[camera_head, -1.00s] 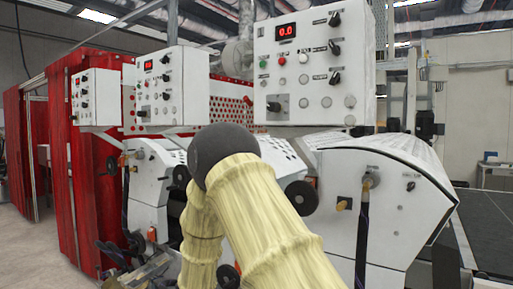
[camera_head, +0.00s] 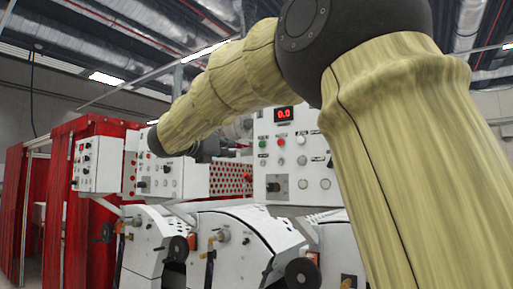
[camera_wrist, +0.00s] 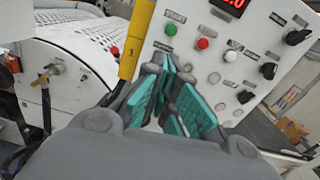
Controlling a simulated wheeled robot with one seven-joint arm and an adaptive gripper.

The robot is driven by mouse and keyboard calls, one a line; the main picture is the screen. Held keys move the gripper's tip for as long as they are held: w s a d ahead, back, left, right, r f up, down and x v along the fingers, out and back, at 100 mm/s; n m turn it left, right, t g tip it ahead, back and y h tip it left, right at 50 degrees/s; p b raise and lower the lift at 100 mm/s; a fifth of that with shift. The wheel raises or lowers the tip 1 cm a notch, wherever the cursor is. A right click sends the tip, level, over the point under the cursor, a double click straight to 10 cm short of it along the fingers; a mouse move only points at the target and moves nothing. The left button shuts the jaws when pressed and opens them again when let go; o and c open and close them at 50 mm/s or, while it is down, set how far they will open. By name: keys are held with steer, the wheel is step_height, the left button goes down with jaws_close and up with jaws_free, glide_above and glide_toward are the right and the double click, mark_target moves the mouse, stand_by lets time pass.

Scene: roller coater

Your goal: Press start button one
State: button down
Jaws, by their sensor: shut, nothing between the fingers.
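A white control panel (camera_head: 301,170) with a red digital display (camera_head: 284,114) stands mid-right in the head view. It carries a green button (camera_head: 263,143) and a red button (camera_head: 280,141). My arm covers its right side. In the wrist view, a tilted white panel shows a green button (camera_wrist: 171,29), a red button (camera_wrist: 203,43) and black knobs. My gripper (camera_wrist: 178,88) has teal finger pads and is shut and empty. Its fingers appear below the green and red buttons; I cannot tell how far off the panel they are. My gripper is not clear in the head view.
Two more control panels (camera_head: 98,165) (camera_head: 163,176) stand further left, beside red curtains (camera_head: 60,210). White machine housings (camera_head: 240,240) with black handwheels lie below. In the wrist view, a yellow bar (camera_wrist: 136,42) stands left of the panel.

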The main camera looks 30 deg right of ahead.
mark_target(261, 147)
steer(key=shift+s+r+m, duration=0.25)
steer(key=shift+r, duration=0.3)
steer(key=shift+s+r+m, duration=0.25)
steer(key=shift+r, duration=0.25)
steer(key=p+x, duration=0.6)
steer(key=x, duration=0.6)
steer(key=shift+d, duration=0.25)
steer(key=shift+w+d+f+p, duration=0.2)
steer(key=shift+w+d+p, duration=0.15)
steer(key=shift+d+p, duration=0.35)
steer(key=shift+f+b, duration=0.1)
steer(key=shift+b, duration=0.25)
